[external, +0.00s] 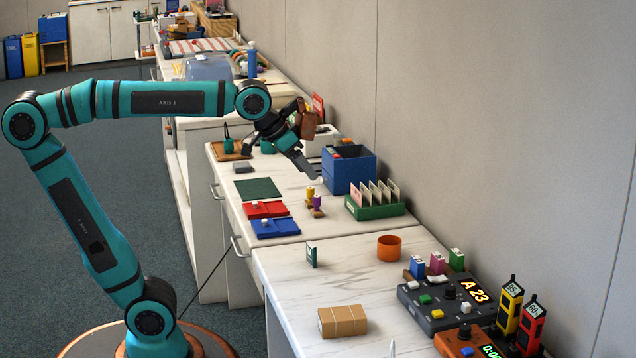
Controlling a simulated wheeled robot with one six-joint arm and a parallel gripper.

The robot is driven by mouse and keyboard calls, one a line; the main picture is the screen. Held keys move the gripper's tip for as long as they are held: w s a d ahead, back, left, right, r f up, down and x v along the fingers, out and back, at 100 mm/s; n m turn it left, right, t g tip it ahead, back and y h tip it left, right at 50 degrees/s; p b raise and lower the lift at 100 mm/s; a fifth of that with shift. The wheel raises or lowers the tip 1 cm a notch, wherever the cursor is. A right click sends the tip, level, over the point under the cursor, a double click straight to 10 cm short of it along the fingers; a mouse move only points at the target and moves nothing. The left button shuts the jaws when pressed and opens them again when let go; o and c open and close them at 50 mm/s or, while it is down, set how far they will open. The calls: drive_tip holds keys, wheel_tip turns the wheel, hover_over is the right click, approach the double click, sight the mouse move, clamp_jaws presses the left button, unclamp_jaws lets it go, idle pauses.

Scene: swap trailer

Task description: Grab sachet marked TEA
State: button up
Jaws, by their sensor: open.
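A green rack (378,210) on the counter holds several upright cream packets or cards (376,192). Their markings are too small to read, so I cannot tell whether one says TEA. A small upright dark green and white piece (311,254) stands alone on the nearer counter; its marking is also unreadable. My gripper (314,174) is open. It hangs above the farther counter, in front of the blue bin and to the left of the green rack in the picture. I see nothing held between its fingers.
A blue bin (349,174) stands behind the green rack. Red (264,210) and blue (276,228) trays and small yellow and purple pieces (314,200) lie nearby. An orange cup (390,247), a brown bundle (342,321) and control boxes (440,300) occupy the nearer counter.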

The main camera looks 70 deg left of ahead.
sight(313, 243)
drive_tip(key=d+f+g, duration=0.1)
drive_tip(key=f+g, duration=0.1)
drive_tip(key=f, duration=0.3)
drive_tip(key=w+d+f+g, duration=0.1)
drive_tip(key=f+g, duration=0.1)
drive_tip(key=f, duration=0.4)
drive_tip(key=d+f+g, duration=0.1)
drive_tip(key=f+g, duration=0.1)
drive_tip(key=f, duration=0.3)
drive_tip(key=shift+w+d+f+n+g+y, duration=0.2)
drive_tip(key=shift+w+d+n+g+y, duration=0.1)
drive_tip(key=shift+g+y, duration=0.1)
drive_tip(key=f, duration=0.3)
drive_tip(key=shift+a+f, duration=0.35)
drive_tip(key=shift+f, duration=0.75)
drive_tip(key=c, duration=1)
